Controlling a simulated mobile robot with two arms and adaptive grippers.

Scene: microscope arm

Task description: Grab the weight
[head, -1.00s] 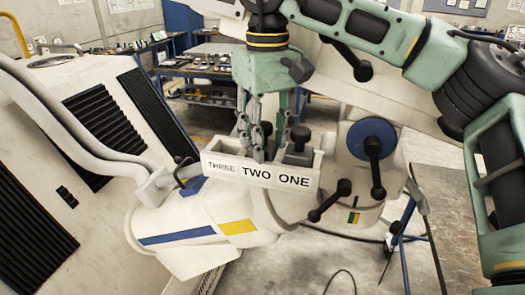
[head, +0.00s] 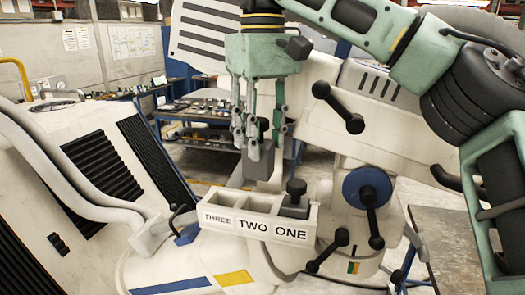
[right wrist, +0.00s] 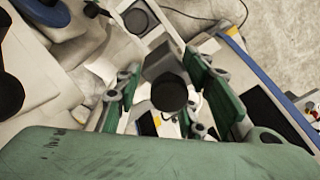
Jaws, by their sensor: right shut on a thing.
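A dark grey block weight (head: 258,164) hangs in my right gripper (head: 256,135), above the white box (head: 212,219) labelled THREE, TWO, ONE. The gripper's fingers are shut on its top. In the right wrist view the weight's round black knob (right wrist: 169,93) shows between the fingers of the right gripper (right wrist: 165,95). A second dark weight (head: 295,203) with a black knob stands in the compartment marked ONE. The compartments THREE and TWO look empty. My left gripper is not in view.
The box sits on a white machine body with blue and yellow stripes. A blue disc with a black-knobbed lever (head: 368,197) and other black-knobbed levers stand to the right. A metal table (head: 445,235) is at the right, a blue workbench (head: 200,115) behind.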

